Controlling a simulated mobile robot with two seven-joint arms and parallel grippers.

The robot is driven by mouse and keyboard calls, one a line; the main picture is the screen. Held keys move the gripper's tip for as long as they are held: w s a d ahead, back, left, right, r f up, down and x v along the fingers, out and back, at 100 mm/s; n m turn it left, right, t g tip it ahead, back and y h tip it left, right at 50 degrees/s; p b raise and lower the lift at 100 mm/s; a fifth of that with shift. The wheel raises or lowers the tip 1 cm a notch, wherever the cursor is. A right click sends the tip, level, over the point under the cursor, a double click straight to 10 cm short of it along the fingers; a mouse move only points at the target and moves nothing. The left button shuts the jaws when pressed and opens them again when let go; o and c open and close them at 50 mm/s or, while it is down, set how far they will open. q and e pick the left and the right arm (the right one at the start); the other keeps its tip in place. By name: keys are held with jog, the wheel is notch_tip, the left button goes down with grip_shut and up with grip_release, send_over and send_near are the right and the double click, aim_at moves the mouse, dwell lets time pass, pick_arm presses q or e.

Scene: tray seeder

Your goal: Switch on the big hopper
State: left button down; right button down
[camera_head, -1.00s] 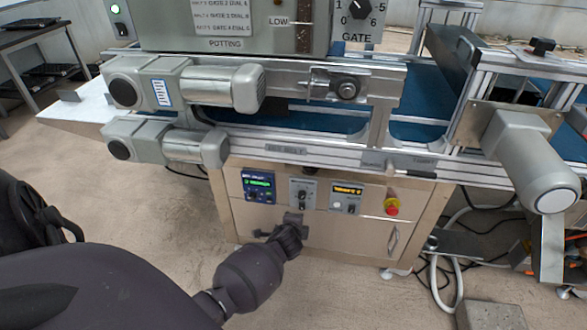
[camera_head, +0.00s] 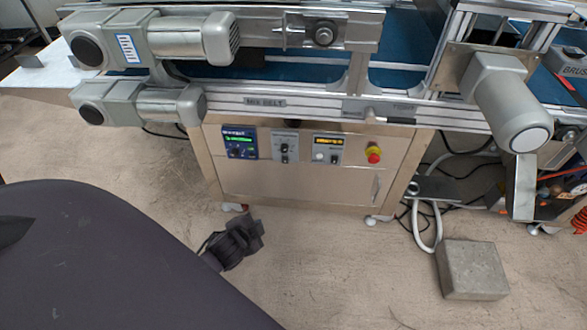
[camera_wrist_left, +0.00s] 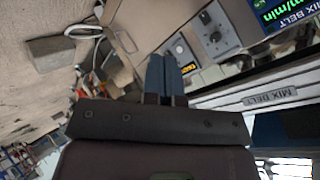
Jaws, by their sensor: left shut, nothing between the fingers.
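My left gripper (camera_head: 237,240) is shut and empty, low in front of the cabinet (camera_head: 300,182) and apart from its panel. The left wrist view shows its closed fingers (camera_wrist_left: 166,76) pointing toward the panel. The cabinet carries a blue-screen box (camera_head: 239,142), a grey box with knobs (camera_head: 285,147) and a box with a yellow display (camera_head: 328,149). In the wrist view the blue screen (camera_wrist_left: 284,14) reads MIX BELT. The big hopper is outside the current views, and I cannot tell which control belongs to it. My right gripper is not in view.
A red and yellow stop button (camera_head: 374,154) sits right of the boxes. Grey motors (camera_head: 190,37) and a conveyor rail (camera_head: 290,104) overhang the cabinet.

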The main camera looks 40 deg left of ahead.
pick_arm(q)
jog(key=s+d+r+n+h, duration=0.1)
jog(key=s+d+r+n, duration=0.2)
jog(key=s, duration=0.4)
jog(key=s+d+r+n+h, duration=0.2)
jog(key=s+d+r, duration=0.3)
jog(key=s, duration=0.3)
jog(key=shift+s+n, duration=0.15)
jog(key=shift+n, duration=0.25)
jog(key=shift+a+f, duration=0.1)
